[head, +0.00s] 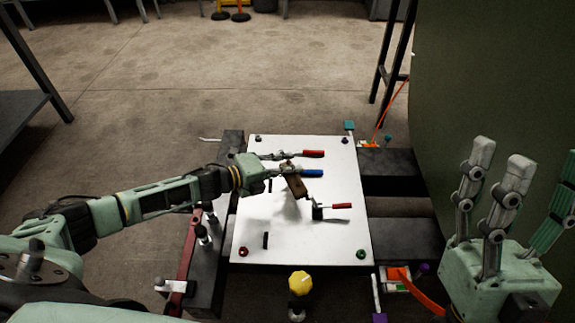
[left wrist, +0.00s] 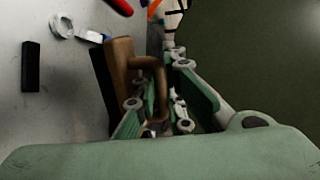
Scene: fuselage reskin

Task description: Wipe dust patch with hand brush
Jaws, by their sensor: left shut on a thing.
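My left gripper (head: 284,163) reaches in over the white panel (head: 268,221) from the left. It is shut on the hand brush (head: 295,184), which has a brown wooden body and is tilted in the head view. In the left wrist view the brush body (left wrist: 121,72) has dark bristles facing the panel, and its handle lies between my green fingers. A dark shade shows on the panel below the brush; I cannot tell whether it is dust or shadow, or whether the bristles touch. My right gripper (head: 508,187) is open and empty, fingers up, at the right.
Red-handled (head: 313,154) and blue-handled (head: 312,173) clamps lie close to the brush, with another red-handled clamp (head: 341,206) below right. A small black bar (head: 265,240) is on the panel. A yellow knob (head: 299,283) stands at the front. A large green curved wall (head: 490,75) bounds the right.

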